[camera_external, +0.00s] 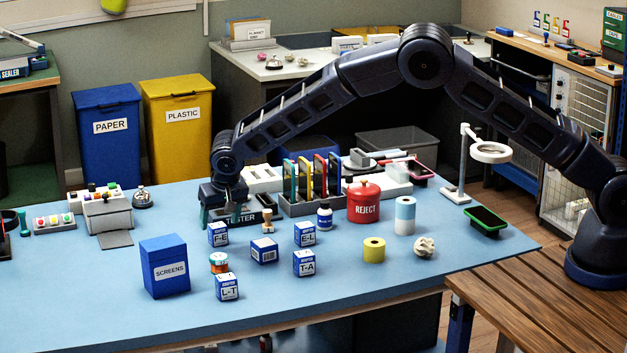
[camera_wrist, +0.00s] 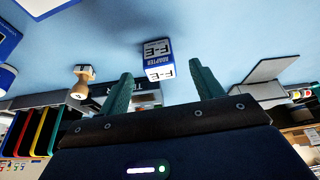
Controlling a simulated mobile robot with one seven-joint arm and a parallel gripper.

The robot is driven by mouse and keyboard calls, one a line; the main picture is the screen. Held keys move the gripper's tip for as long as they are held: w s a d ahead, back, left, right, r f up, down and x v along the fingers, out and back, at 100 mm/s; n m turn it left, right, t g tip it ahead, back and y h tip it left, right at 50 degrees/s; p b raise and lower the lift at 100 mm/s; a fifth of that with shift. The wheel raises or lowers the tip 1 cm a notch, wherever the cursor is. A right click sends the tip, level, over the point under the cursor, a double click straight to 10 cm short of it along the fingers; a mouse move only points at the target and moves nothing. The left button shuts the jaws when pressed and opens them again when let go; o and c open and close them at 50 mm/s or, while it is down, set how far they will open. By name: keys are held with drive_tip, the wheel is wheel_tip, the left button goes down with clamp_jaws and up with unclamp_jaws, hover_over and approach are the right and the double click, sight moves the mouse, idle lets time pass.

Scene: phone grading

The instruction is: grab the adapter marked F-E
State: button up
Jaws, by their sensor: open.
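The adapter marked F-E (camera_external: 218,234) is a small blue and white box standing on the blue table. In the wrist view the F-E adapter (camera_wrist: 158,55) appears ahead of the fingertips, in line with the gap between them. My gripper (camera_external: 228,203) hangs just behind and above it, partly over the tester. In the wrist view my gripper (camera_wrist: 160,72) is open and empty, with its two green fingers spread. Similar boxes stand nearby: E-L (camera_external: 305,234), T-A (camera_external: 304,264), L-T (camera_external: 229,287) and one showing a barcode (camera_external: 264,249).
A wooden stamp (camera_external: 268,221) stands right of the F-E box; it also shows in the wrist view (camera_wrist: 82,82). The tester (camera_external: 243,217) is behind. A blue SCREENS box (camera_external: 165,266) and small jar (camera_external: 219,262) are in front. The table's (camera_external: 400,285) front right is clear.

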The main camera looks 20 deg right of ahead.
sight(218, 226)
drive_tip(key=shift+w+x, duration=0.1)
drive_tip(key=shift+x, duration=1.3)
drive_tip(key=shift+w+x, duration=0.15)
drive_tip(key=shift+x, duration=1.3)
drive_tip(key=shift+r, duration=0.1)
drive_tip(key=c, duration=1)
